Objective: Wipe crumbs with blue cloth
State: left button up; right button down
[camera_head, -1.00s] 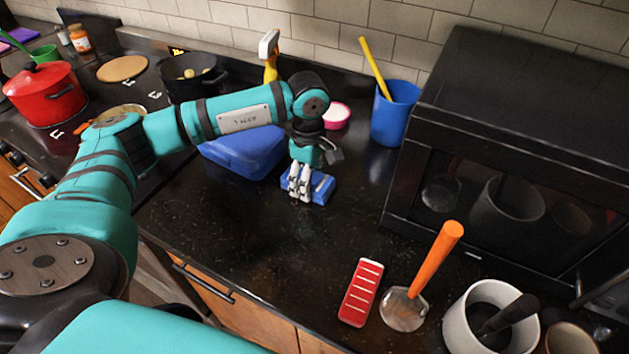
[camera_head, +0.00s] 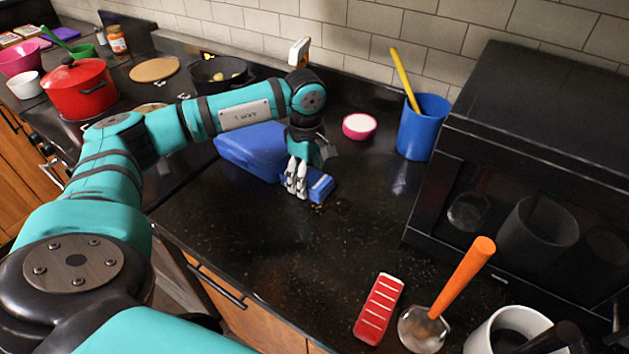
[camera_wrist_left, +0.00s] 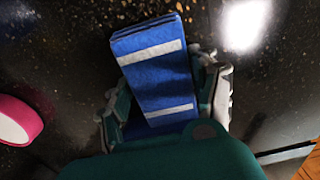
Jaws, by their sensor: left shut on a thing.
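The blue cloth (camera_head: 321,186) is a folded pad on the dark counter, right of the blue box. In the left wrist view the cloth (camera_wrist_left: 157,67) has two pale stripes and sits between the fingers. My left gripper (camera_head: 296,190) points down and is shut on the cloth, at counter height. Small tan crumbs (camera_head: 318,207) lie on the counter just in front of the cloth. In the left wrist view crumbs (camera_wrist_left: 180,8) show beyond the cloth's far end, and fainter specks are scattered to the left. My right gripper is not in view.
A blue box (camera_head: 250,150) stands close to the left of the gripper. A pink bowl (camera_head: 359,126) and blue cup (camera_head: 423,128) stand behind. A black microwave (camera_head: 530,170) is at right. A red grater (camera_head: 379,308) and orange-handled spatula (camera_head: 462,277) lie in front.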

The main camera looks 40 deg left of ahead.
pick_arm(q)
jog(key=shift+a, duration=0.55)
jog(key=shift+s, duration=0.1)
jog(key=shift+c, duration=0.4)
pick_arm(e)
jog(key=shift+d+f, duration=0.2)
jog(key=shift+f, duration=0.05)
pick_arm(q)
jog(key=shift+d, duration=0.1)
